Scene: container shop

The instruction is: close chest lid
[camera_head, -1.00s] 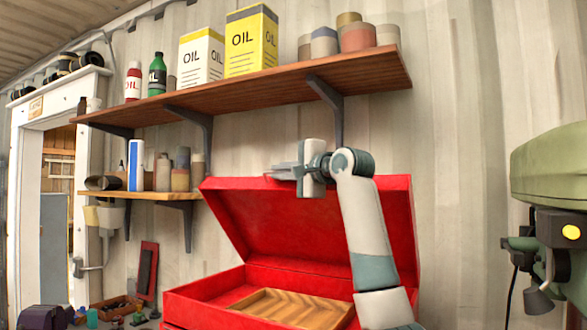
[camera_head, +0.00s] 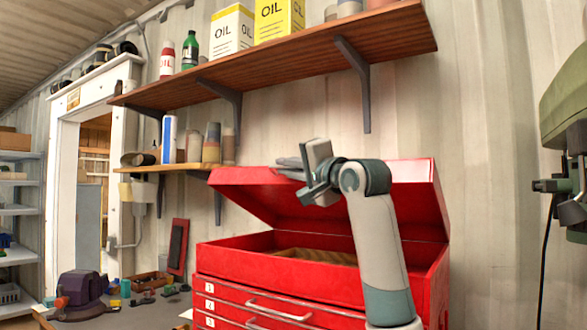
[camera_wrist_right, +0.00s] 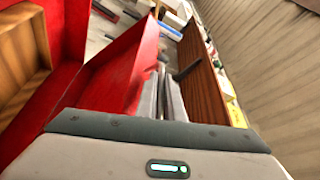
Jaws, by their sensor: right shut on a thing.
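The red chest (camera_head: 290,275) has drawers with pale handles, and its lid (camera_head: 410,194) is partly open, sloping forward over the box. A gap remains between the lid's front edge and the chest rim. A wooden tray (camera_head: 315,256) shows inside; it is also at the left of the right wrist view (camera_wrist_right: 25,50). My right gripper (camera_head: 284,167) is shut on the lid's front edge, left of its middle. In the right wrist view the fingers (camera_wrist_right: 168,100) lie against the red lid (camera_wrist_right: 122,75). My left gripper is out of view.
A wooden shelf (camera_head: 290,62) with oil cans stands above the lid, and a smaller shelf (camera_head: 165,169) is at its left. A bench (camera_head: 130,314) with a dark purple machine (camera_head: 82,290) is left of the chest. A green machine (camera_head: 565,110) is at right.

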